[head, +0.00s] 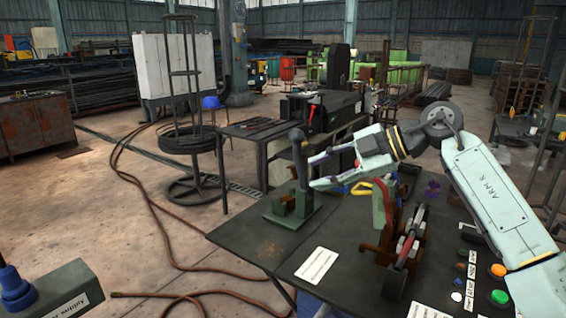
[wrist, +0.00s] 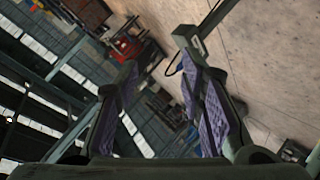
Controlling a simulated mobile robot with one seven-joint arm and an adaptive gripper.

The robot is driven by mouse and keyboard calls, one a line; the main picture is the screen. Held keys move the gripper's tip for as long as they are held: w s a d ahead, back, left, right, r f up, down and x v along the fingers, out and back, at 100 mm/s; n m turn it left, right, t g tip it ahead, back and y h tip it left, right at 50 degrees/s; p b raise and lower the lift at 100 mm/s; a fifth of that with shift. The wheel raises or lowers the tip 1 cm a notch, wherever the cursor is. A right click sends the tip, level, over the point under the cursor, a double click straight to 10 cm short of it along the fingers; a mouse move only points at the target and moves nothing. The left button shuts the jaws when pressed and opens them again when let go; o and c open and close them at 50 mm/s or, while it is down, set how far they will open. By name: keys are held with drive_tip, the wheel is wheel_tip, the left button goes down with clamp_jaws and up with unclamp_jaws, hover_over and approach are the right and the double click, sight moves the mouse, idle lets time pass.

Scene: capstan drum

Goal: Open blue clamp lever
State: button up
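I cannot make out a plainly blue clamp lever. A dark upright lever (head: 298,150) with a rounded top rises from a green base block (head: 293,212) on the dark table. My gripper (head: 313,172) is just right of this lever, its fingers pointing left and apart from each other. Whether a finger touches the lever is unclear. In the wrist view my gripper (wrist: 158,60) shows two fingers with purple pads, spread, with nothing held between them. A rusty-brown clamp assembly (head: 398,243) with a red and grey bar stands right of the base, near a yellow loop (head: 361,188).
The table (head: 262,245) carries a white label (head: 316,265) in front and coloured push buttons (head: 499,297) at the right. A side table (head: 255,128) with dark rods stands behind. A hose (head: 150,215) runs over the floor at left.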

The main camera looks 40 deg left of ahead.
drive_tip(key=s+a+r+n+g+y, duration=0.1)
drive_tip(key=s+a+r+n+g, duration=0.1)
drive_tip(key=s+a, duration=0.3)
drive_tip(key=shift+s+a+r+n, duration=0.4)
drive_tip(key=shift+s+n, duration=0.1)
drive_tip(key=shift+s, duration=0.15)
